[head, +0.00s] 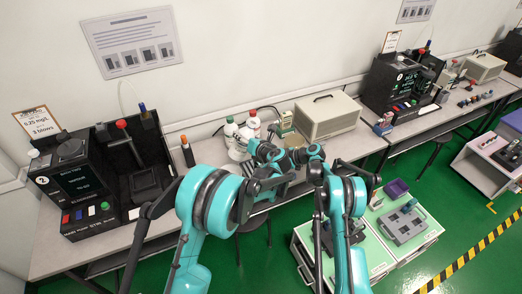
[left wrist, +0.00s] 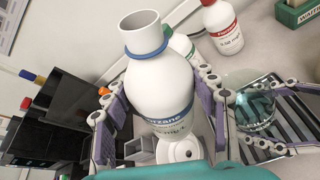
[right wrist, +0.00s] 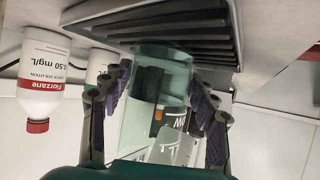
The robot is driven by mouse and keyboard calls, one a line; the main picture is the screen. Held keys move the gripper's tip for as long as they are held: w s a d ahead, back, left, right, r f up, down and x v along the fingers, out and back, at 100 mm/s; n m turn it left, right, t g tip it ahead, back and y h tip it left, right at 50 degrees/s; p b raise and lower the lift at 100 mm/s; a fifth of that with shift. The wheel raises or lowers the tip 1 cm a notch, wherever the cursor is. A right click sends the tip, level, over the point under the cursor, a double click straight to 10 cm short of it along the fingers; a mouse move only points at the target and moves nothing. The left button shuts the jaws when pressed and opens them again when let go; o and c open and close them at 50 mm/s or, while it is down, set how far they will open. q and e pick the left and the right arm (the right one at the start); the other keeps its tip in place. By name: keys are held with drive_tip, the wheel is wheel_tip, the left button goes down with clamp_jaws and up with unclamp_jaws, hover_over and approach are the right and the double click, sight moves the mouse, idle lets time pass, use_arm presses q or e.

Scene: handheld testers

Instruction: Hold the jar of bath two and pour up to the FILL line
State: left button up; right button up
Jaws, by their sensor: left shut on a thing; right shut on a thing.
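My left gripper (left wrist: 160,82) is shut around a white bottle (left wrist: 160,95) with a blue collar at its neck and a blue-banded label; no cap shows on it. In the head view my left gripper (head: 264,150) is close to the white bottles. My right gripper (right wrist: 160,80) is shut on a clear, greenish glass jar (right wrist: 150,115). The jar also shows in the left wrist view (left wrist: 256,108), to the right of the bottle and apart from it, over a dark slatted rack (left wrist: 290,115). Pale lettering shows through the jar; its liquid level cannot be told.
Black tester 2 (head: 80,180) stands on the left bench. A beige case (head: 326,117) is at the back. A green-topped cart (head: 410,245) stands to the right.

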use_arm(q)
drive_tip(key=shift+s+a+f+m+y, duration=0.1)
drive_tip(key=shift+a+f+m+y, duration=0.25)
drive_tip(key=shift+f+m, duration=0.35)
drive_tip(key=shift+s+a+f+m+y, duration=0.1)
drive_tip(key=shift+a+f+m+y, duration=0.25)
drive_tip(key=shift+f, duration=0.6)
drive_tip(key=shift+s+a+f+m+y, duration=0.1)
drive_tip(key=shift+a+f+m+y, duration=0.1)
drive_tip(key=shift+f+m+y, duration=0.4)
idle(5.8)
